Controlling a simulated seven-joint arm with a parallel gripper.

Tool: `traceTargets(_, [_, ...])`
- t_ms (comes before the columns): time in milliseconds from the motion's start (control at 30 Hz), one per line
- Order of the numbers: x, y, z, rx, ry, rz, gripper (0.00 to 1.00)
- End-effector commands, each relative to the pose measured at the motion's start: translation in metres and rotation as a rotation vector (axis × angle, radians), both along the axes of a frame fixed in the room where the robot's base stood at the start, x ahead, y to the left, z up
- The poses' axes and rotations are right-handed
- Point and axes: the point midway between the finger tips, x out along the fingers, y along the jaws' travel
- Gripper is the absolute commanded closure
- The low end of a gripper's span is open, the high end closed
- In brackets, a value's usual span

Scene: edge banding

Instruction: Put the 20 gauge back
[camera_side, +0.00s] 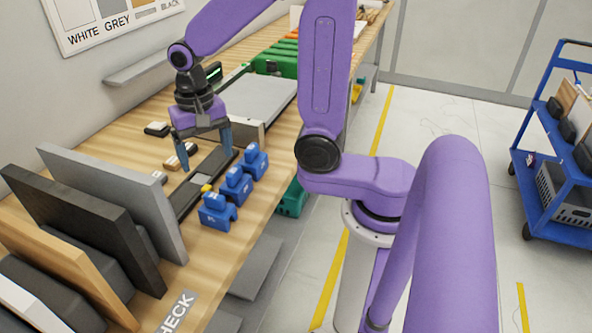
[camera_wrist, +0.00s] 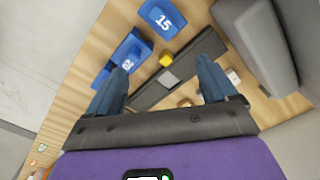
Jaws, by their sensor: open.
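Three blue gauges stand in a row along the front side of the bench: a near one (camera_side: 217,210), a middle one (camera_side: 235,185) and a far one (camera_side: 253,161). In the wrist view one gauge reads 15 (camera_wrist: 161,19). Another (camera_wrist: 127,63) beside the left finger has a number too small to read surely, so I cannot tell which is the 20. My gripper (camera_side: 205,152) is open and empty above a dark bar (camera_side: 214,163), behind the gauge row. The wrist view shows the bar (camera_wrist: 197,50) between my fingers (camera_wrist: 162,70).
A yellow block (camera_wrist: 166,60) and a grey patch (camera_wrist: 169,79) are at the bar. Upright panels (camera_side: 110,190) stand at the near left. Small blocks (camera_side: 180,157) lie behind the bar. A grey machine (camera_side: 262,98) stands farther along. A blue cart (camera_side: 560,190) is right.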

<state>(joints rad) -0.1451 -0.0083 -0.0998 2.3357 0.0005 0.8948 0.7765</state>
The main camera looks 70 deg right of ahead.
Motion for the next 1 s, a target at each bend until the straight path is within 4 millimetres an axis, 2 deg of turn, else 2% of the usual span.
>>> traceTargets(467, [-0.041, 0.013, 0.002, -0.001, -0.009, 0.595, 0.14])
traceTargets(767, [-0.083, 0.014, 0.003, -0.001, -0.015, 0.965, 0.14])
traceTargets(1000, [-0.123, 0.01, 0.003, -0.002, -0.019, 1.261, 0.14])
